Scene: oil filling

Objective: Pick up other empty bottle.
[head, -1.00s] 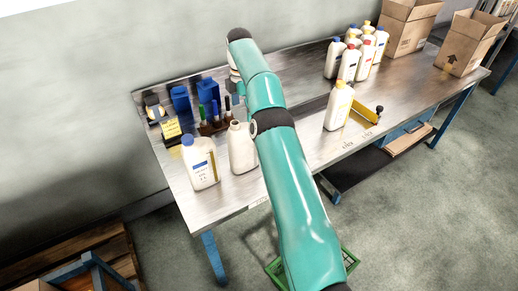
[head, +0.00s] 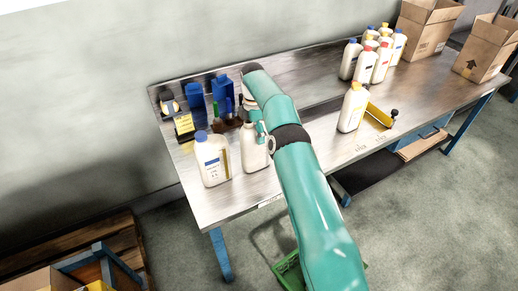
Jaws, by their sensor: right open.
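A white bottle (head: 254,156) stands upright near the front left of the metal table (head: 228,202). My right arm covers its right side and the gripper hides its top. My right gripper (head: 261,129) is open at the top of this bottle. I cannot tell whether its fingers touch the bottle. A white bottle with a blue cap (head: 213,162) stands just left of it, and a white bottle with a yellow cap (head: 351,110) stands farther right. My left gripper is not in view.
Blue containers (head: 196,97) and a rack of dark-handled items stand at the back left. Several capped bottles (head: 379,60) cluster at the back right, near open cardboard boxes (head: 424,28). A yellow tool (head: 379,115) lies beside the yellow-capped bottle. A green crate (head: 288,272) is on the floor.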

